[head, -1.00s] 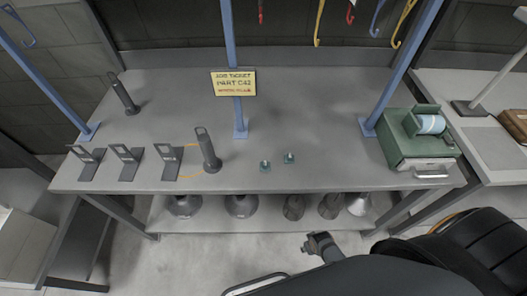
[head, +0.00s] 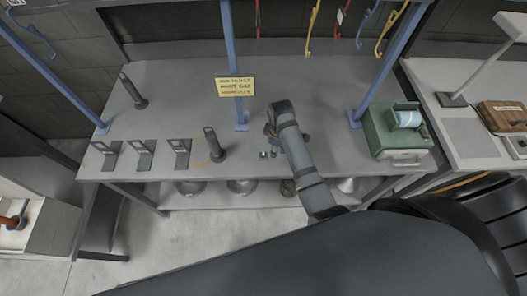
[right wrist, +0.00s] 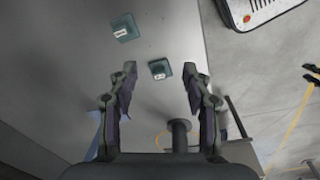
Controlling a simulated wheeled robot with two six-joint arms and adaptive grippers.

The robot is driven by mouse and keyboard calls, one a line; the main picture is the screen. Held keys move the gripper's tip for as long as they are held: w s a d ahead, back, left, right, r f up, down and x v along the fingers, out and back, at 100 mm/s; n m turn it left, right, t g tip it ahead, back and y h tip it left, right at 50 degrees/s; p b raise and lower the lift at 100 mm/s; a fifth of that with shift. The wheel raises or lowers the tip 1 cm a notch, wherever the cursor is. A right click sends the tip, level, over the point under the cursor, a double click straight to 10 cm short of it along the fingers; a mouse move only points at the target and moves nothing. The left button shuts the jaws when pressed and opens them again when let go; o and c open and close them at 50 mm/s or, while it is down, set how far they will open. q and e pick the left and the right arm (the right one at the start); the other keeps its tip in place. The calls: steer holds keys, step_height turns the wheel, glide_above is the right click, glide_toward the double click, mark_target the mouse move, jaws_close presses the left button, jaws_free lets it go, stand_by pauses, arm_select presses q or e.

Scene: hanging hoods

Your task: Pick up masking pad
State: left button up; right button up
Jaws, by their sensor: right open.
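Two small green square pads with white labels lie on the grey bench top. In the right wrist view, one pad (right wrist: 159,69) shows between my open fingertips, and the other pad (right wrist: 125,28) lies farther up and left. In the head view, a small pad (head: 263,155) shows just left of my right arm; the other is hard to make out beside the arm. My right gripper (right wrist: 160,78) is open and empty, over the bench; its height above the pad is hard to judge. It also shows in the head view (head: 271,132). My left gripper is out of view.
A dark upright post (head: 214,145) and several small stands (head: 143,154) are on the bench to the left. A green box with a blue roll (head: 398,140) is on the right. Blue posts rise from the bench; a yellow ticket sign (head: 235,87) hangs at one.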

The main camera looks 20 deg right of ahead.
steer(key=w+a+r+n, duration=0.3)
steer(key=w+a+n, duration=0.1)
steer(key=w, duration=0.1)
glide_above(263, 154)
steer(key=shift+g, duration=0.4)
steer(key=f, duration=0.3)
steer(key=w+f, duration=0.1)
steer(key=f, duration=0.1)
steer(key=shift+f, duration=0.5)
steer(key=f+b, duration=0.2)
steer(key=f, duration=0.1)
steer(key=s+f+b, duration=0.1)
steer(key=f+b, duration=0.1)
steer(key=shift+d+f, duration=0.1)
steer(key=shift+d, duration=0.05)
steer(key=shift+w, duration=0.1)
steer(key=shift+r, duration=0.2)
steer(key=c, duration=1)
